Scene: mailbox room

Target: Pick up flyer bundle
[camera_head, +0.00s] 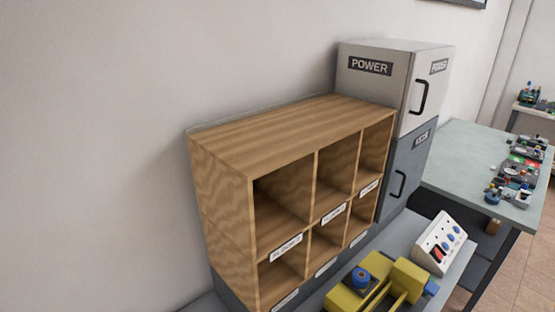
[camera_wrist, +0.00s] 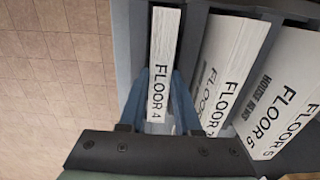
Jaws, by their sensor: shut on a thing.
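In the wrist view, a narrow white bundle marked FLOOR 4 (camera_wrist: 165,45) stands in a slot between grey-blue dividers. My gripper (camera_wrist: 160,82) has its blue fingers on either side of this bundle and is shut on it near its lettered end. The head view shows neither the bundles nor my gripper's fingers.
In the head view, an empty wooden pigeonhole shelf (camera_head: 285,125) with labelled compartments stands against the wall. Behind it is a grey cabinet marked POWER (camera_head: 375,85). A white switch box (camera_head: 440,240) sits to the right. A table with small devices (camera_head: 470,150) stands farther right.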

